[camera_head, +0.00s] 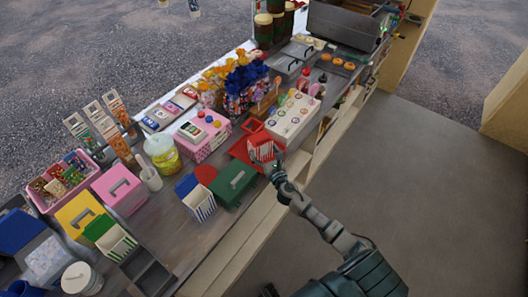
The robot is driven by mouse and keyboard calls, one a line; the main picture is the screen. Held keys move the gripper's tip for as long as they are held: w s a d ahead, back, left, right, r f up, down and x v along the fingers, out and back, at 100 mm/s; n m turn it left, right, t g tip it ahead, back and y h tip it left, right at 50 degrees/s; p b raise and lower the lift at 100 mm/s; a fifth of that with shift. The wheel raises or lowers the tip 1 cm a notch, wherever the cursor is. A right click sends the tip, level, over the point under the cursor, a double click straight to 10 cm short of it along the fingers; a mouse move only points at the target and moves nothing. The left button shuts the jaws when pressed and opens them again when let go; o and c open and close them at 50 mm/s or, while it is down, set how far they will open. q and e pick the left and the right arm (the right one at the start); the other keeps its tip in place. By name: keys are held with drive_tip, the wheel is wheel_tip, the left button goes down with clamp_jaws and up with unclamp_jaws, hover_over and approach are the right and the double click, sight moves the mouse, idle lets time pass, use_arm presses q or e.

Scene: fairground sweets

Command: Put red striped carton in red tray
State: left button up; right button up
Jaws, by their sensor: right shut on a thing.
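The red striped carton (262,148) stands roughly upright at the near right part of the red tray (239,150), low over it or on it; I cannot tell whether it touches the tray. My right gripper (272,163) is shut on the carton from its near side, and its fingers hide the carton's lower near part. The carton also covers part of the tray. My left gripper does not show.
A green lidded box (233,183) and a blue striped carton (201,205) stand left of the red tray. A white board with round sweets (293,115) lies beyond it to the right. The counter's near edge runs close to my right arm.

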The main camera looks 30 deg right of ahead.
sight(264, 151)
drive_tip(key=shift+a+r, duration=0.1)
drive_tip(key=o, duration=1)
drive_tip(key=shift+d, duration=0.25)
drive_tip(key=shift+d+f, duration=0.25)
drive_tip(key=shift+d, duration=0.1)
drive_tip(key=shift+a+r, duration=0.2)
drive_tip(key=s, duration=0.2)
drive_tip(key=s+a, duration=0.1)
drive_tip(key=s, duration=0.2)
drive_tip(key=shift+f, duration=0.1)
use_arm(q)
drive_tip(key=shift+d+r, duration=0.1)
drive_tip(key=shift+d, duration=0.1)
use_arm(e)
drive_tip(key=s, duration=0.7)
drive_tip(key=shift+a, duration=0.35)
